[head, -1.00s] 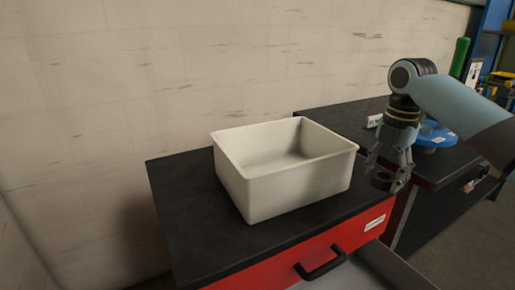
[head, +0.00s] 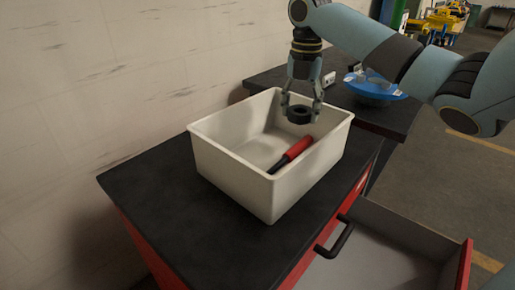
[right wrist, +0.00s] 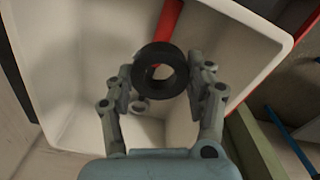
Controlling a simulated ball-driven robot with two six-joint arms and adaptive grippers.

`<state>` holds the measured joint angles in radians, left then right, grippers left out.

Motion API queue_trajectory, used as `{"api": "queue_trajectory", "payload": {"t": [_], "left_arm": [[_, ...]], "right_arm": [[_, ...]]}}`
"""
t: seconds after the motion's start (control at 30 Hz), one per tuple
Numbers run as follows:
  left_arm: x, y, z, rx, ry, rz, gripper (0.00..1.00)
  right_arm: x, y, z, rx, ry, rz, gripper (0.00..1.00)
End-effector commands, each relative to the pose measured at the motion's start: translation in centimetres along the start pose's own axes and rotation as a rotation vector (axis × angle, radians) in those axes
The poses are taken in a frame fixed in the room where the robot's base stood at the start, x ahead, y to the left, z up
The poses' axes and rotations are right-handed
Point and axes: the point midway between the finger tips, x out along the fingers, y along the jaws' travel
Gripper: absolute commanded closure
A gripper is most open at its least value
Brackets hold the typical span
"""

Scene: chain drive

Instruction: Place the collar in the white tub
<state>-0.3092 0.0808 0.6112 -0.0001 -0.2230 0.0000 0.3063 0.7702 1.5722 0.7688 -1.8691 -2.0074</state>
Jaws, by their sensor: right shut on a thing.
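The collar is a thick black ring (head: 299,119). My right gripper (head: 300,106) is shut on it, above the right part of the white tub (head: 238,187). In the right wrist view the collar (right wrist: 150,54) sits between the two fingertips of the gripper (right wrist: 160,80), with the tub's pale inside (right wrist: 70,70) behind it. The tub stands open on a black top. A red and black tool (head: 291,155) lies inside it; its red part (right wrist: 168,20) also shows in the right wrist view. My left gripper is not in view.
The black worktop (head: 150,195) is clear to the left of the tub. Below, an open drawer (head: 390,255) with a black handle (head: 334,237) sticks out. A blue round thing (head: 373,87) stands on the bench behind, at right. A wall rises at left.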

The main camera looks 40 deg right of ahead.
Motion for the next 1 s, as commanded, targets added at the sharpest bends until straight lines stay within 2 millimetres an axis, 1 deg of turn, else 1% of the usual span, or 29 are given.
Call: {"api": "queue_trajectory", "payload": {"t": [0.03, 0.17, 0.3, 0.43, 0.53, 0.63, 0.83, 0.9, 1.0], "left_arm": [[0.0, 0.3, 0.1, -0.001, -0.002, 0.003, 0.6], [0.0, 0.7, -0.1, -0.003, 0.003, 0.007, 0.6], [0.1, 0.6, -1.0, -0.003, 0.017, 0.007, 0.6], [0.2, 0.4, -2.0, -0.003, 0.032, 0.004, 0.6], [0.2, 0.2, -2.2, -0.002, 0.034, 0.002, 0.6], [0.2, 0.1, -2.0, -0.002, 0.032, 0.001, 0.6], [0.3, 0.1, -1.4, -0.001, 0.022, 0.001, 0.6], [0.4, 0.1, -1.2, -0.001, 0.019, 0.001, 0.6], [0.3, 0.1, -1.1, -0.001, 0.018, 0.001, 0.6]], "right_arm": [[0.5, 1.1, -0.5, -0.002, 0.006, 0.008, 0.97], [2.2, 4.2, -1.7, -0.004, 0.008, 0.008, 0.97], [4.3, 7.2, -2.7, -0.002, 0.007, 0.005, 0.97], [5.5, 9.2, -3.3, -0.002, 0.004, 0.004, 0.97], [6.1, 10.0, -3.6, -0.002, 0.001, 0.003, 0.97], [6.6, 10.2, -3.6, -0.001, 0.001, 0.001, 0.97], [9.6, 10.1, -3.7, -0.002, 0.002, -0.001, 0.97], [10.1, 10.2, -3.7, -0.003, 0.0, 0.001, 0.97], [10.3, 10.1, -3.6, -0.003, -0.001, 0.001, 0.97]]}}
